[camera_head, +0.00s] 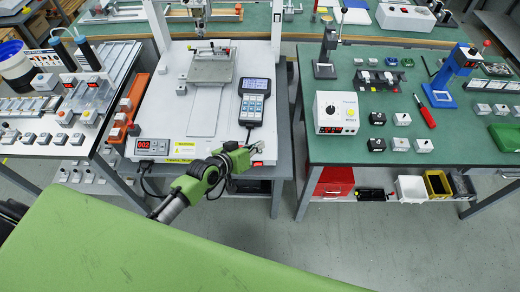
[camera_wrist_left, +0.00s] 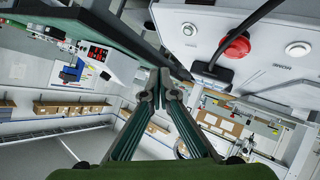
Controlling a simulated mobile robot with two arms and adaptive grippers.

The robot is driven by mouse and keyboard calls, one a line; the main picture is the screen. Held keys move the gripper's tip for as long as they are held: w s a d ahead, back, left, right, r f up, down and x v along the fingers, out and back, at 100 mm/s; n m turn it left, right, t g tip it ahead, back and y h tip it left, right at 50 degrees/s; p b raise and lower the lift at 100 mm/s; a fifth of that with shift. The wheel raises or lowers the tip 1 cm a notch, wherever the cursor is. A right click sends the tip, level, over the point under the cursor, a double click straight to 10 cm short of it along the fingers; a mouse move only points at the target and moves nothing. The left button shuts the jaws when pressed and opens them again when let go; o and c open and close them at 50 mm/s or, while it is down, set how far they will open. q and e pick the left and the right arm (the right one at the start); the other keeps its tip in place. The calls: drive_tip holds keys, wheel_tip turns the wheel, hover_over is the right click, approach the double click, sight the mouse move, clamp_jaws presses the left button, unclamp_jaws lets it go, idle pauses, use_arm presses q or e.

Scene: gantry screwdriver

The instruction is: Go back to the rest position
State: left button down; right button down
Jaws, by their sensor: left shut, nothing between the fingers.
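My left arm comes in from the lower left in the head view, with green and black links. Its gripper (camera_head: 256,148) is at the front right corner of the white gantry machine (camera_head: 160,110), just in front of the machine's front edge. In the left wrist view the two fingers of the left gripper (camera_wrist_left: 160,88) meet at their tips, shut with nothing between them. A machine panel with a red button (camera_wrist_left: 236,47) is close to the fingers at the upper right. My right gripper is not in view.
A handheld controller (camera_head: 254,101) rests on the machine. A green-topped table (camera_head: 390,150) stands to the right with a white control box (camera_head: 336,112), a blue press (camera_head: 450,75) and a red screwdriver (camera_head: 425,111). A table of small blocks (camera_head: 45,125) is at left. Floor between the tables is clear.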

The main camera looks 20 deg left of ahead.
use_arm(q)
drive_tip(key=s+a+f+m+g+y, duration=0.1)
drive_tip(key=s+a+f+g+y, duration=0.15)
drive_tip(key=s+f, duration=0.85)
drive_tip(key=s+a+f+g+y, duration=0.1)
drive_tip(key=s+a+f+g, duration=0.2)
drive_tip(key=s+f, duration=0.8)
drive_tip(key=s+f+m+g, duration=0.1)
drive_tip(key=s+f, duration=0.4)
drive_tip(key=s, duration=0.4)
drive_tip(key=s+f+g, duration=0.2)
drive_tip(key=s+f, duration=0.3)
drive_tip(key=s, duration=0.4)
drive_tip(key=s+f+m+g+y, duration=0.1)
drive_tip(key=s+f+g, duration=0.1)
drive_tip(key=s+f, duration=0.3)
drive_tip(key=s, duration=0.4)
drive_tip(key=shift+a+f+m, duration=0.25)
drive_tip(key=shift+a+m, duration=0.05)
drive_tip(key=shift+a, duration=0.05)
